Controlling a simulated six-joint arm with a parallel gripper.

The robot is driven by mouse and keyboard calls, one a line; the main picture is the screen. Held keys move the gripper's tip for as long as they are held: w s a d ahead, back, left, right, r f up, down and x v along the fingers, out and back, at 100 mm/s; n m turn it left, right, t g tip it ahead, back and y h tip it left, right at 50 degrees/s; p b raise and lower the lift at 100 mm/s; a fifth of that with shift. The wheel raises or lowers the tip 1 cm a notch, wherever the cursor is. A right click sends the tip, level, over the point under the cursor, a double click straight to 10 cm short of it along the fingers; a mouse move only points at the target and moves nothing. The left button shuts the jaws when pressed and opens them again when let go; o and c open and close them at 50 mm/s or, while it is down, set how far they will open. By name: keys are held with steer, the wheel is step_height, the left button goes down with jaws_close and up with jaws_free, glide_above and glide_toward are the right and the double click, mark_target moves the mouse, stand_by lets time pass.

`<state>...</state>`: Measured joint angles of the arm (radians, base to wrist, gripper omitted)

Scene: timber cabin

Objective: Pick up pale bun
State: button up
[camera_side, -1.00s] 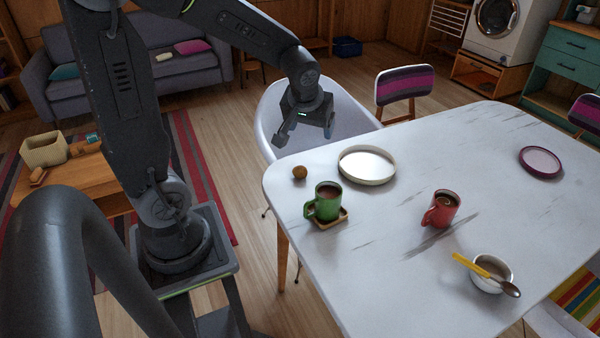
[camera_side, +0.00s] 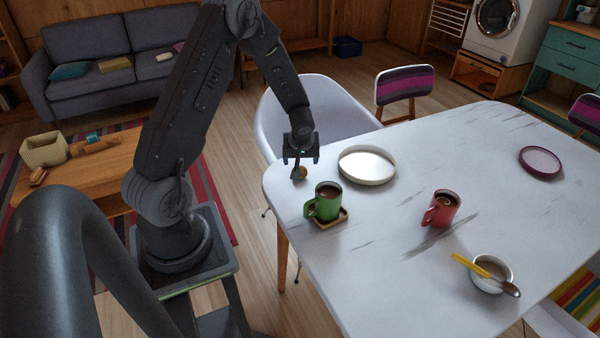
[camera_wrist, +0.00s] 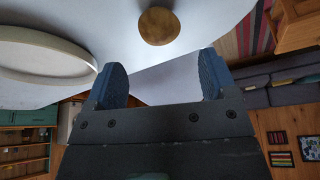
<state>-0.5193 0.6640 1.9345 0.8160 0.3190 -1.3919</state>
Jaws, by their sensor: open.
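The pale bun (camera_side: 303,172) is a small round brown-gold thing on the white table near its left edge. In the side view it is partly hidden by my gripper (camera_side: 301,164), which is right above and beside it. In the wrist view the bun (camera_wrist: 159,26) shows whole at the top, beyond the fingertips of my gripper (camera_wrist: 162,78) and roughly centred between them. The two fingers are open with nothing between them.
A pale round dish (camera_side: 367,166) stands close to the right of the bun. A green mug (camera_side: 325,203) on a wooden coaster (camera_side: 333,220) is just in front. A red mug (camera_side: 441,209), a bowl (camera_side: 490,274) and a plum plate (camera_side: 540,161) lie farther right.

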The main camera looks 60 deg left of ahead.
mark_target(300, 167)
steer(key=shift+x, duration=3.05)
steer(key=shift+s+d+f, duration=0.1)
steer(key=shift+s+d, duration=0.05)
steer(key=shift+d, duration=0.05)
steer(key=c, duration=1)
